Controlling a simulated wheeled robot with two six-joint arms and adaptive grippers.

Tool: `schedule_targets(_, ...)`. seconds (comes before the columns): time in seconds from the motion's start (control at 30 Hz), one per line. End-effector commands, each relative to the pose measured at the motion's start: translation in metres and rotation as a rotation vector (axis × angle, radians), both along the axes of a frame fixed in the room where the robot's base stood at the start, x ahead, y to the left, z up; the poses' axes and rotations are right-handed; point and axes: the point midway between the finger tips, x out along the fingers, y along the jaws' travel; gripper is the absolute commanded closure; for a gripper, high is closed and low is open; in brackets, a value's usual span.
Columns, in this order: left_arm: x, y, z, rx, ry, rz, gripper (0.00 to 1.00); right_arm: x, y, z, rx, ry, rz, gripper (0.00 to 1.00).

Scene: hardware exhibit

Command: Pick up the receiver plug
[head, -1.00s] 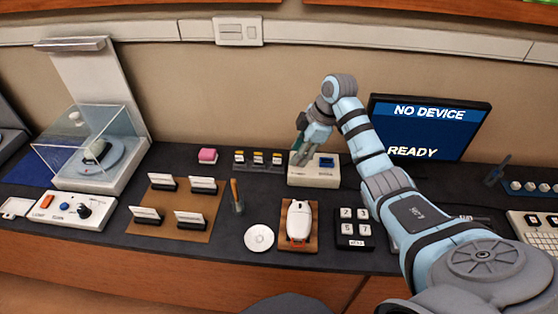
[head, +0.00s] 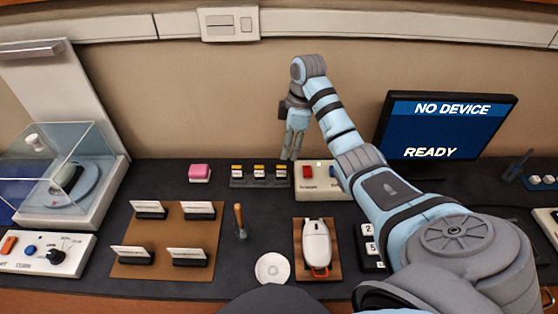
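No part is clearly marked as the receiver plug. Several small yellow-and-white pieces stand in a dark rack (head: 260,183) at the back middle; I cannot tell whether one of them is the plug. A white mouse (head: 316,243) with an orange front lies on a wooden stand. My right gripper (head: 291,156) points down, above and behind the gap between the rack and a white box (head: 322,193) with a red button. Its fingers show nearly edge-on, so their opening is unclear, and I see nothing held. My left gripper is out of view.
A monitor (head: 443,130) reads NO DEVICE and READY. A brown board (head: 166,236) with card holders, a pink block (head: 200,173), an upright orange-handled tool (head: 239,220) and a white disc (head: 272,268) surround bare dark counter. A clear case (head: 68,165) stands left.

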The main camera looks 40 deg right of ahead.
Motion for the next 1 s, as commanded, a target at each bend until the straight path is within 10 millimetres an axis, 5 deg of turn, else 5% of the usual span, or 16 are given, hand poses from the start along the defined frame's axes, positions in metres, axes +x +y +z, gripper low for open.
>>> schedule_targets(0.03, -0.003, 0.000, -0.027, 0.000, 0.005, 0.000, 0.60, 0.001, 0.001, -0.027, 0.001, 0.000, -0.001, 0.63)
schedule_targets(0.13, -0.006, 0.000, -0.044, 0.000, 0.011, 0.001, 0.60, 0.003, 0.004, -0.044, 0.001, 0.000, -0.001, 0.63)
schedule_targets(0.5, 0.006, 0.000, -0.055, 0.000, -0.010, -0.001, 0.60, 0.008, 0.020, -0.090, 0.001, 0.003, 0.001, 0.63)
schedule_targets(0.7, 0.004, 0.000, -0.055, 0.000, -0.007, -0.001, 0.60, 0.009, 0.021, -0.093, 0.000, 0.001, 0.003, 0.63)
schedule_targets(0.93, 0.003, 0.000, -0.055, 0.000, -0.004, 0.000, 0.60, 0.009, 0.021, -0.092, 0.000, 0.000, 0.003, 0.97)
schedule_targets(1.0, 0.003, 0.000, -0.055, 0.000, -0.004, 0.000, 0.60, 0.009, 0.021, -0.092, 0.000, 0.000, 0.003, 1.00)
